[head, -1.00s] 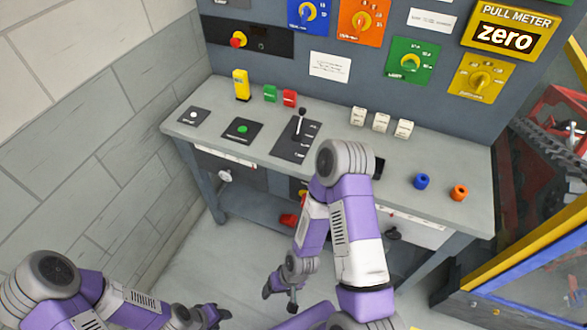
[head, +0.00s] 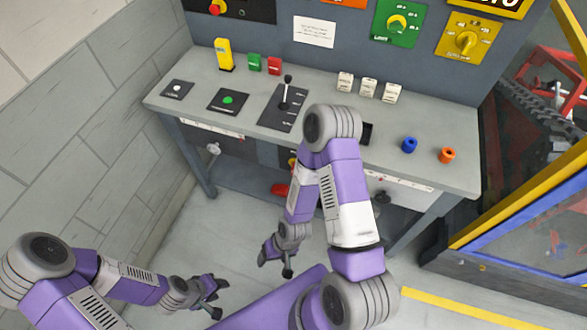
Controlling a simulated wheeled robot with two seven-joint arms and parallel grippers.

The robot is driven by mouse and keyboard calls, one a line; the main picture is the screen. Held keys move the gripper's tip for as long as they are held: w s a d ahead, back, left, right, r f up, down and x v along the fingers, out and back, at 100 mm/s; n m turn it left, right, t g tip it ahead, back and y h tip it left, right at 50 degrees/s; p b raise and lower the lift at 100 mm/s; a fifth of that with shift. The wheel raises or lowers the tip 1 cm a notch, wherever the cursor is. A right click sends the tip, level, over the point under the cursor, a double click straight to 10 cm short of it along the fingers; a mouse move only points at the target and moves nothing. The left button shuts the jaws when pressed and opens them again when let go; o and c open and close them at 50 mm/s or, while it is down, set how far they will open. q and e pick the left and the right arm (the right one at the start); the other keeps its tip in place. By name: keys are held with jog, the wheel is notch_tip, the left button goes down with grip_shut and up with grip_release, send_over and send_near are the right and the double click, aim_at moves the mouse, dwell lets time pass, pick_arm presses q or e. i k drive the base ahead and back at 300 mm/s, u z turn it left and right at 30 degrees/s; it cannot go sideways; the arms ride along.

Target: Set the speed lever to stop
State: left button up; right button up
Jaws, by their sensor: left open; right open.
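My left gripper (head: 217,299) is open and empty at the bottom, well below the worktop in the picture. My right gripper (head: 275,266) is open and empty in front of the bench, low and apart from the lever. My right arm's large joint covers part of the worktop right of the plate.
Yellow (head: 223,55), green and red blocks stand behind.

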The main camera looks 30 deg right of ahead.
aim_at(288, 78)
jog(key=u, duration=0.55)
jog(key=k, duration=0.25)
jog(key=z, duration=1.3)
jog(key=i, duration=0.75)
jog(key=u, duration=0.25)
